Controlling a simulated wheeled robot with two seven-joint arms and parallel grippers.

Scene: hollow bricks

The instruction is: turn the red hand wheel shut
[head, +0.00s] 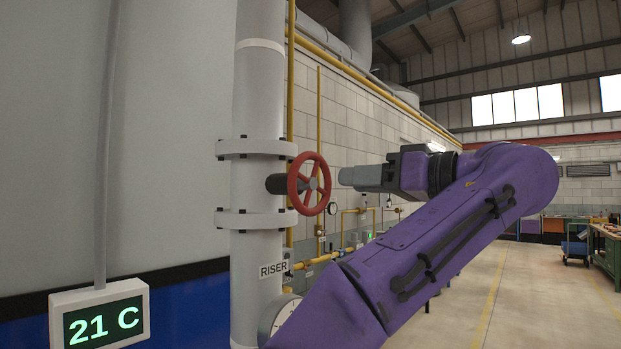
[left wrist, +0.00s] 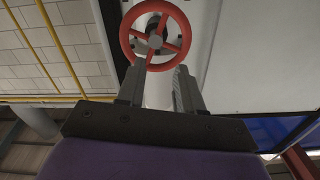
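The red hand wheel (head: 313,183) is a spoked ring on a dark stem that comes out of the side of the grey-white riser pipe (head: 258,92). My left gripper (head: 345,176) is just to the right of the wheel in the head view, pointing at it, with a small gap between. In the left wrist view the wheel (left wrist: 155,41) is straight ahead, its hub roughly in line with the space between the fingers. The fingers (left wrist: 158,80) are apart with nothing between them, and appear clear of the rim. My right gripper is not in view.
A flanged joint (head: 257,149) is behind the wheel, and a round gauge (head: 277,316) is lower on the pipe. A "21 C" display (head: 101,318) is at lower left. Yellow pipes (head: 318,259) run along the block wall.

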